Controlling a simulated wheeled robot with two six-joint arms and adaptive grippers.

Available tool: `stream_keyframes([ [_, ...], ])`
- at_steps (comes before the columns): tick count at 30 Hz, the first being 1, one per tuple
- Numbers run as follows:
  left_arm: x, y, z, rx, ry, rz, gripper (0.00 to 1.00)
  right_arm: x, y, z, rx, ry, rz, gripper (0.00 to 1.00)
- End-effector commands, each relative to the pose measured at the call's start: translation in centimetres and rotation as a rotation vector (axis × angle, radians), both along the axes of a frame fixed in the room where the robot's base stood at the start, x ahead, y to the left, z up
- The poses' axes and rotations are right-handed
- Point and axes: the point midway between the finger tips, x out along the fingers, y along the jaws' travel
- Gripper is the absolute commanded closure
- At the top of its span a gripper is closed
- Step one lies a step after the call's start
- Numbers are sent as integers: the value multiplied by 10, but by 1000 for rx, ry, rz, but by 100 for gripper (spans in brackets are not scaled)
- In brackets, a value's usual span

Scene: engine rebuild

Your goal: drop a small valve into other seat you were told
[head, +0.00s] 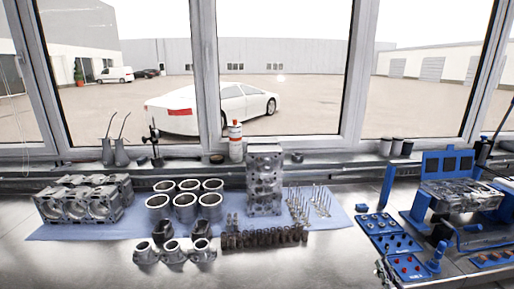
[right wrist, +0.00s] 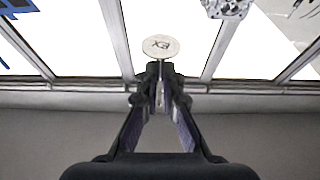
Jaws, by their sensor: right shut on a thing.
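A small valve (right wrist: 160,46) with a pale round head marked "EX" is in the right wrist view. My right gripper (right wrist: 160,82) is shut on its stem, and the head stands out beyond the fingertips. In the head view I cannot clearly pick out the right gripper or the held valve. Several other valves (head: 309,204) stand at the right part of the blue mat. A grey cylinder head (head: 460,197) lies in a blue fixture at the right of the bench; its seats are too small to tell apart. My left gripper is not in view.
Blue trays (head: 377,223) with small parts lie left of the fixture. Bare bench (head: 300,268) shows at the front middle.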

Motion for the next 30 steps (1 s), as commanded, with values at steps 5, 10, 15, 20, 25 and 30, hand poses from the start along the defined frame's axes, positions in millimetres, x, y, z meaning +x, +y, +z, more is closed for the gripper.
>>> stream_keyframes([
  [5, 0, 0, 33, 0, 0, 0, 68, -15, -1, 21, -1, 2, 0, 100],
  [10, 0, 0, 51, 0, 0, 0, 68, -27, -2, 30, -2, 1, -1, 100],
  [15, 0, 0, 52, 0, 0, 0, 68, -31, -3, 28, -1, 0, 0, 100],
  [20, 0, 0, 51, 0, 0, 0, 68, -31, -2, 28, -1, 0, 0, 100],
  [25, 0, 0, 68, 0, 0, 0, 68, -31, -2, 34, 249, 18, -2, 100],
  [30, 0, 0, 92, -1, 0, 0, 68, -30, -2, 36, 656, 50, -2, 100],
])
